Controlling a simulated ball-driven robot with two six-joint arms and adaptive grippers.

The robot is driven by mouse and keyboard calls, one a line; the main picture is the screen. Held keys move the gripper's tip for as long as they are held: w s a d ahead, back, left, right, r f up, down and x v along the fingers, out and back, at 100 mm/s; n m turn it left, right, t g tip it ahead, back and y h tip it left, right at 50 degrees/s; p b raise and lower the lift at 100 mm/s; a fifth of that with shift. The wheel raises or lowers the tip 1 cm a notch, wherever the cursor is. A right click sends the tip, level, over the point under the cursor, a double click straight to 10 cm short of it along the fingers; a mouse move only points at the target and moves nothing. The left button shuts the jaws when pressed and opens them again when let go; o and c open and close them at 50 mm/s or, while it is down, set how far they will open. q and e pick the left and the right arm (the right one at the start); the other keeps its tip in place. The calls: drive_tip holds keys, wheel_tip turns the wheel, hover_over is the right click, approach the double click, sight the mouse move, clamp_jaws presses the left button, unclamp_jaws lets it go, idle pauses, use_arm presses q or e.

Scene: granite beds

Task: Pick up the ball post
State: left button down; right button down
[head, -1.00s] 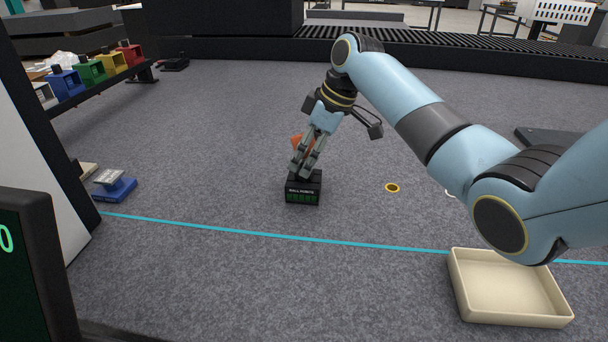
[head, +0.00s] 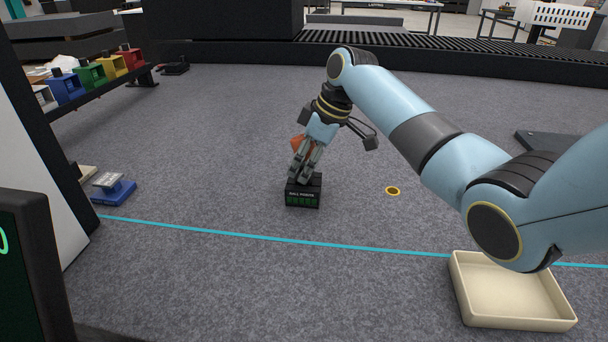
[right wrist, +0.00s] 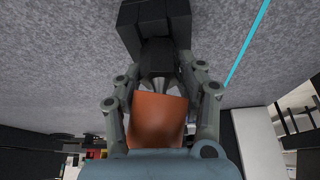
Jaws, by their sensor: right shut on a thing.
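The ball post has a black box base (head: 303,193) with a white label and green marks on its front. It stands on the grey floor in the middle of the head view, and I see no clear gap under it. My right gripper (head: 299,176) reaches down from above and is shut on the post just over the base. The fingers hide part of the neck. My left gripper is not in view.
A cream tray (head: 464,302) lies at the front right. A cyan line (head: 240,235) crosses the floor.

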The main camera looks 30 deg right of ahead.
idle(0.3)
drive_tip(key=shift+w+r+p, duration=0.1)
drive_tip(key=shift+r+p, duration=0.35)
drive_tip(key=shift+r, duration=1.4)
drive_tip(key=shift+d+r, duration=0.15)
drive_tip(key=shift+r, duration=0.2)
drive_tip(key=s+d+r+p, duration=0.2)
drive_tip(key=s+d+r, duration=0.4)
drive_tip(key=s, duration=0.3)
drive_tip(key=shift+d+r, duration=0.25)
drive_tip(key=shift+d, duration=0.6)
